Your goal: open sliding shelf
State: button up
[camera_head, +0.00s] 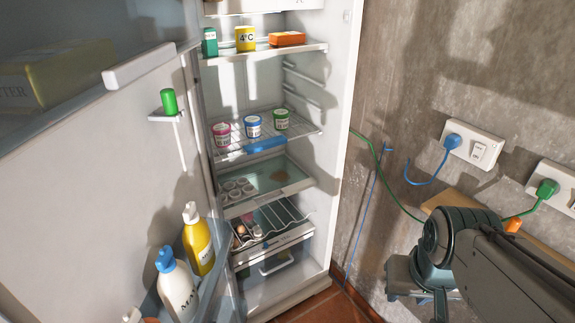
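An open fridge stands in the middle of the view with several shelves. A wire shelf (228,148) at mid height has a blue piece (265,145) on its front edge and carries three small tubs (253,127). It sits inside the fridge. I cannot tell which one is the sliding shelf. My arm is at the lower right, apart from the fridge. A grey part of it may be my gripper (405,277); no fingers can be made out.
The fridge door (110,160) stands open at the left, with bottles (178,288) in its lower bin. A drawer (277,262) is at the bottom. Wall sockets (472,143) with blue and green cables are at the right. The space before the shelves looks clear.

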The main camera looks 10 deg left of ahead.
aim_at(236, 211)
jog(key=i, duration=1.55)
jog(key=u, duration=0.8)
